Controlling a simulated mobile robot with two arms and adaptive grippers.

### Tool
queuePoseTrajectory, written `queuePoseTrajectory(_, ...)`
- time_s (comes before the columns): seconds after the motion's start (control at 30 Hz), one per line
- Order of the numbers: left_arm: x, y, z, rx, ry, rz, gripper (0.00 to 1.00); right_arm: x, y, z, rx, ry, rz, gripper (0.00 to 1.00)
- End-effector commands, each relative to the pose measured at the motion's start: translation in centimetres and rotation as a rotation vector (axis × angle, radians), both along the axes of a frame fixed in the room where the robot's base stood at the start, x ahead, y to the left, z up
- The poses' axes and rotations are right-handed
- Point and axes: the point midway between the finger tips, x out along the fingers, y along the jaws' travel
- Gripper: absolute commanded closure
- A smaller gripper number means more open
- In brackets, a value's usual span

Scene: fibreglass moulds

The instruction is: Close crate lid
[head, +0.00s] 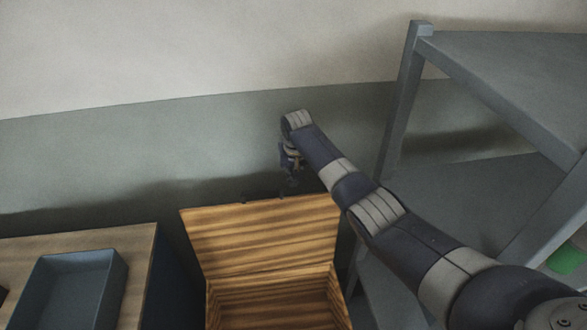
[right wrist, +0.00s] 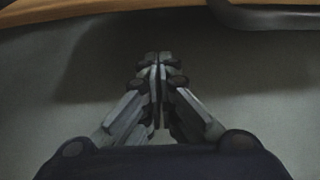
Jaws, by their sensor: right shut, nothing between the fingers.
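The wooden crate (head: 272,285) stands at the bottom middle of the head view, its inside partly in view. Its striped lid (head: 262,236) is open and stands raised at the crate's back side, toward the wall. My right arm reaches over from the right. My right gripper (head: 287,185) hangs pointing down behind the lid's top edge, on the wall side; I cannot tell whether it touches the lid. In the right wrist view the right gripper (right wrist: 158,68) has its fingers together with nothing between them. My left gripper is not in view.
A wooden table (head: 140,250) with a blue-grey tray (head: 112,282) is to the left of the crate. A grey shelf rack (head: 398,105) stands close on the right, beside my right arm. The wall (head: 120,150) is behind the crate.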

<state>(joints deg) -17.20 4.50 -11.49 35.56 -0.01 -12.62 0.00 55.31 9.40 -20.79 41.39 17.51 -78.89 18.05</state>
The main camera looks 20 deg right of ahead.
Motion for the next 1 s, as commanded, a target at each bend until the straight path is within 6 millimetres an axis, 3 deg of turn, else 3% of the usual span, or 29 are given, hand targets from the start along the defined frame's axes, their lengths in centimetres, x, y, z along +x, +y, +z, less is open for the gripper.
queuePoseTrajectory(0.07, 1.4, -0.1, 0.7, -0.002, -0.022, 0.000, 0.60, -0.1, 0.0, -0.3, -0.001, 0.001, 0.001, 1.00)
queuePoseTrajectory(0.17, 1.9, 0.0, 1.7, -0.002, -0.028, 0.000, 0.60, -1.0, 0.2, 0.0, -0.001, -0.001, 0.002, 1.00)
queuePoseTrajectory(0.6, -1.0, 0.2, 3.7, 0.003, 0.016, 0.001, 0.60, -3.7, 0.7, 0.0, 0.000, -0.001, 0.000, 1.00)
queuePoseTrajectory(1.0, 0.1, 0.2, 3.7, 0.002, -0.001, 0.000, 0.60, -3.8, 0.8, -0.2, 0.000, -0.002, 0.000, 1.00)
